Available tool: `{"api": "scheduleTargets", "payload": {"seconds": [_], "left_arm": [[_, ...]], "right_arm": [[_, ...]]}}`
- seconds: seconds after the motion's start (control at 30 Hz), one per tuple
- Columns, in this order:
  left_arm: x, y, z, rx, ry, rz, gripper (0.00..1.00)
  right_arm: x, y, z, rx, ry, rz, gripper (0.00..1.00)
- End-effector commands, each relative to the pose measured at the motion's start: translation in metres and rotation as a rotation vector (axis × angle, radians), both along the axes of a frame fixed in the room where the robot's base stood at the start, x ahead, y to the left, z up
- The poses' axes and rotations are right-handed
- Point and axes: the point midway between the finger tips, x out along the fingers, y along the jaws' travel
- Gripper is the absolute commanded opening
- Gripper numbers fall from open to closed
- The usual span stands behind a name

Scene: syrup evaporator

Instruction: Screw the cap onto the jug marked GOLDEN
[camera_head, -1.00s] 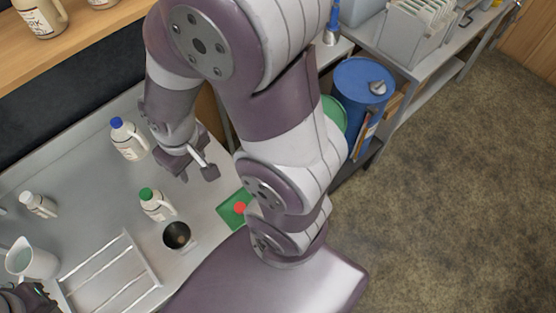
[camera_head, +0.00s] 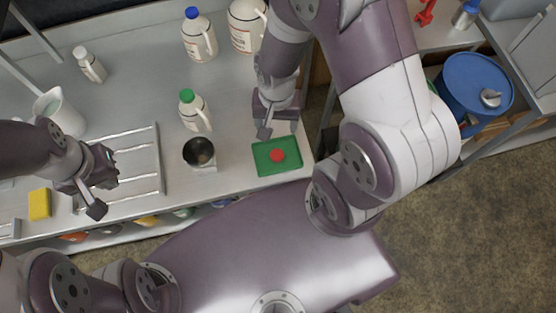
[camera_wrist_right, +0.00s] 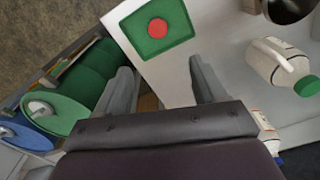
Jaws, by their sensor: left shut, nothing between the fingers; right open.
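A red cap (camera_head: 277,155) lies on a green mat (camera_head: 262,167) at the counter's front right; the cap (camera_wrist_right: 157,28) and mat also show in the right wrist view. A large jug (camera_head: 246,27) stands at the back, its top cut off. A blue-capped jug (camera_head: 199,38) is beside it, and a green-capped jug (camera_head: 194,112) stands nearer. The labels are too small to read, so I cannot tell which is GOLDEN. My right gripper (camera_head: 278,128) is open and empty just behind the mat; its fingers (camera_wrist_right: 163,80) point towards the cap. My left gripper (camera_head: 104,187) is shut and empty above the rack.
A dark round cup (camera_head: 199,152) sits left of the mat. A wire rack (camera_head: 135,178), a yellow sponge (camera_head: 39,204), a white pitcher (camera_head: 62,112) and a small white-capped bottle (camera_head: 90,66) are on the left. A blue drum (camera_head: 472,82) stands right of the counter.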

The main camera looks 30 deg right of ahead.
Motion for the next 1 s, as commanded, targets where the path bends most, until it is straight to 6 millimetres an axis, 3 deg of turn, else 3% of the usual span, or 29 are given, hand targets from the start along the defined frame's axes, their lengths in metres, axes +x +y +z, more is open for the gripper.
{"api": "scheduleTargets", "payload": {"seconds": [0.03, 0.07, 0.43, 0.8, 1.0], "left_arm": [[0.0, 0.0, -0.018, 0.0, -0.002, 0.0, 0.0], [0.0, 0.0, -0.019, 0.0, -0.002, 0.0, 0.0], [0.001, 0.0, -0.014, 0.0, -0.003, 0.0, 0.0], [0.001, 0.0, -0.027, 0.0, -0.003, 0.0, 0.0], [0.001, 0.0, -0.027, 0.0, -0.002, 0.0, 0.0]], "right_arm": [[-0.002, 0.0, -0.027, 0.0, 0.009, -0.04, 0.7], [-0.003, 0.0, -0.031, 0.0, 0.012, -0.06, 0.7], [-0.005, 0.0, -0.033, 0.0, 0.017, -0.084, 0.7], [-0.005, 0.001, -0.097, -0.001, 0.02, -0.083, 0.7], [-0.005, 0.001, -0.104, 0.0, 0.017, -0.083, 0.7]]}}
